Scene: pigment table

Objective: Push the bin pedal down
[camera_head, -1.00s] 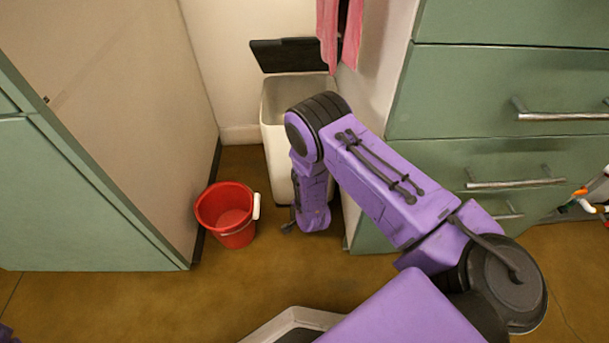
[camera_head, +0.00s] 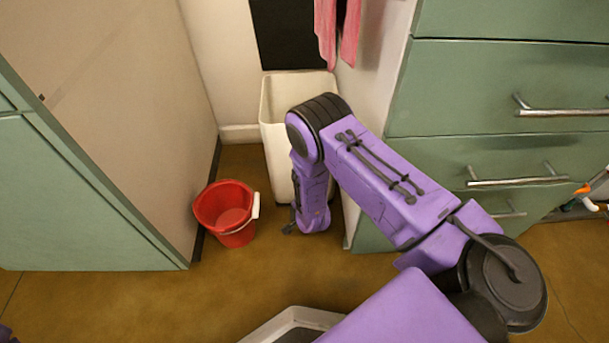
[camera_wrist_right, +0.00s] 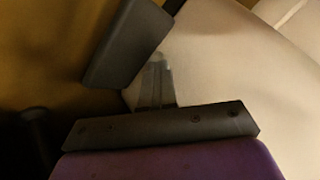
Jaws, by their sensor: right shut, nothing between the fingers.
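The white bin (camera_head: 275,110) stands against the back wall in the head view. Its dark lid (camera_head: 296,35) is raised upright, and the inside shows from above. My right arm reaches down in front of the bin and covers part of its front. In the right wrist view, my right gripper (camera_wrist_right: 159,68) is shut and empty, with its fingertips beside the pale bin wall (camera_wrist_right: 225,65). A black block (camera_wrist_right: 127,42), which looks like the pedal, lies right next to the fingertips; whether they touch cannot be told. My left gripper is out of view.
A red bucket (camera_head: 228,212) stands on the floor left of the bin. A pale panel rises on the left. Green drawers (camera_head: 480,90) with metal handles stand on the right. Pink cloths (camera_head: 337,30) hang beside the lid.

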